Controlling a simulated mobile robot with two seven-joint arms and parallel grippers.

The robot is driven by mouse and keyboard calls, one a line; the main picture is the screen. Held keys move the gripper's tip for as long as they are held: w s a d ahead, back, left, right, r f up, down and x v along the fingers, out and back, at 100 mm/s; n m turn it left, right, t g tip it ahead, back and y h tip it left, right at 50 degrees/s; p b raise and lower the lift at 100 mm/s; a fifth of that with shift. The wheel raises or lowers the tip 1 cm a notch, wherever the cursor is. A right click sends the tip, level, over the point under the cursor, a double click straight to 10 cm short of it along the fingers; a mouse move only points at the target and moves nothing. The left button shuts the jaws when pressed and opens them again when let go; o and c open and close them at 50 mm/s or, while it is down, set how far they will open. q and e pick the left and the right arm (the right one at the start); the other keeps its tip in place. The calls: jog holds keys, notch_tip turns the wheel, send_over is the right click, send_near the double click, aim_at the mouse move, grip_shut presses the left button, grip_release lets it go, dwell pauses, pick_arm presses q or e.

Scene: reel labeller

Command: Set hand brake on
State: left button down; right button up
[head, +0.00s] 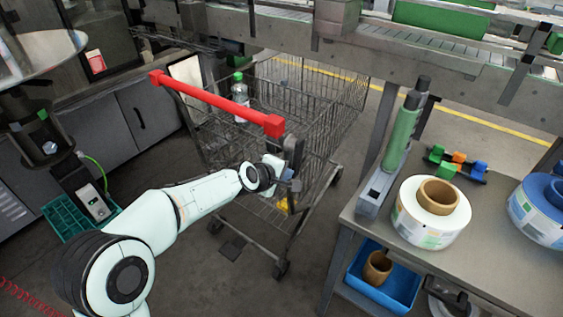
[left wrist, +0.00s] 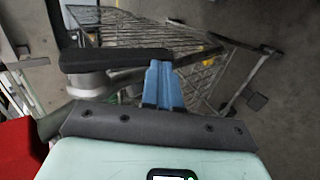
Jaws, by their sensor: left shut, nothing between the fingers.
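A wire shopping cart (head: 310,105) with a red handle (head: 215,103) stands in the middle of the head view. A dark upright part (head: 293,148), which looks like the hand brake, sits below the handle's right end. In the left wrist view a black bar-shaped lever (left wrist: 115,58) lies across the upper left. My left gripper (head: 284,173) is at the cart's handle end, just below the dark part. Its blue fingers (left wrist: 162,86) are together and empty, with their tips at the lever's right end. I cannot tell whether they touch it. My right gripper is out of view.
A green-and-white bottle (head: 240,92) stands in the cart. A grey table (head: 490,225) at the right holds label reels (head: 432,212). A blue bin (head: 385,280) is below it. A conveyor (head: 420,45) runs across the back. Open floor lies around the cart.

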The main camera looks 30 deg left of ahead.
pick_arm(q)
jog(key=shift+x, duration=0.85)
jog(key=shift+f, duration=0.15)
jog(key=shift+s+f, duration=0.1)
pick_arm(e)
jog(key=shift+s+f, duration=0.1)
